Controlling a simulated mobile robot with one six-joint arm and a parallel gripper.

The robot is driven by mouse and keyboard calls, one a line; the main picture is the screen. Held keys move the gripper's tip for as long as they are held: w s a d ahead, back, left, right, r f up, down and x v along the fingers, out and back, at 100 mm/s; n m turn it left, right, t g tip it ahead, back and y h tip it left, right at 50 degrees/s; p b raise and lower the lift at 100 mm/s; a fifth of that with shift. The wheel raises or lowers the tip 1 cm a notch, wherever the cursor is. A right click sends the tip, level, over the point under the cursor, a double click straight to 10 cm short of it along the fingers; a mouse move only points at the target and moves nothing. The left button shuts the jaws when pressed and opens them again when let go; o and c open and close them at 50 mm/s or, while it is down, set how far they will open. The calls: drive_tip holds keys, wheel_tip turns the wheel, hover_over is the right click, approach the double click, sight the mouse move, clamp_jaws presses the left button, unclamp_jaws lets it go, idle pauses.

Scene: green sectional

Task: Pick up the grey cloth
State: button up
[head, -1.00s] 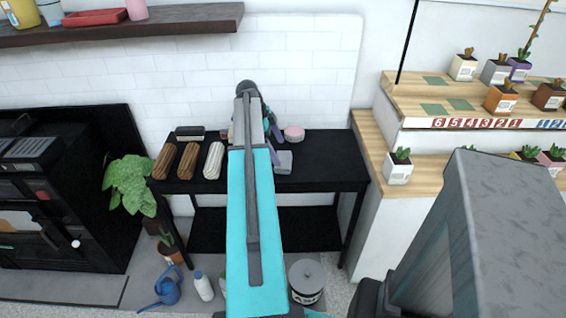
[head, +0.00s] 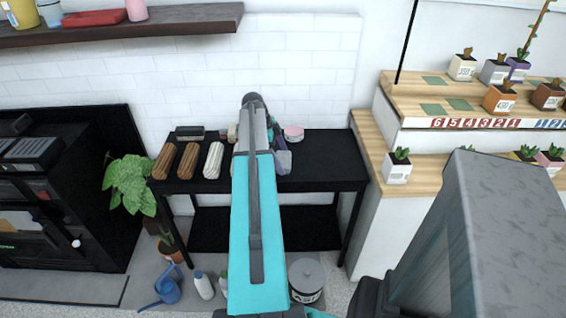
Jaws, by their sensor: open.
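A small grey piece (head: 285,162), which may be the grey cloth, lies on the black table (head: 325,172) just right of my arm. It is partly covered by the arm, and its shape is too small to be sure of. A darker grey block-like item (head: 190,132) lies at the table's back left. My arm reaches up the middle of the view and over the table. My gripper is hidden behind the arm, so its fingers and its distance to the grey piece cannot be seen.
Two brown rolls (head: 187,160) and a white roll (head: 214,160) lie on the table's left. A pink round tin (head: 294,133) stands behind. The table's right end is clear. A plant (head: 130,185), a watering can (head: 166,291) and a lidded pot (head: 306,278) stand below. Wooden plant shelves (head: 420,165) are at right.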

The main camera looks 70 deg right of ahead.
sight(287, 159)
drive_tip(key=c, duration=0.9)
drive_tip(key=shift+r, duration=0.15)
drive_tip(key=shift+r, duration=0.8)
drive_tip(key=shift+r+b, duration=0.35)
drive_tip(key=shift+r, duration=0.5)
drive_tip(key=a, duration=0.5)
drive_tip(key=w+a+r+b, duration=0.1)
drive_tip(key=a, duration=0.4)
drive_tip(key=w+a, duration=0.1)
drive_tip(key=a, duration=0.5)
drive_tip(key=shift+w+r, duration=0.1)
drive_tip(key=shift+r, duration=0.15)
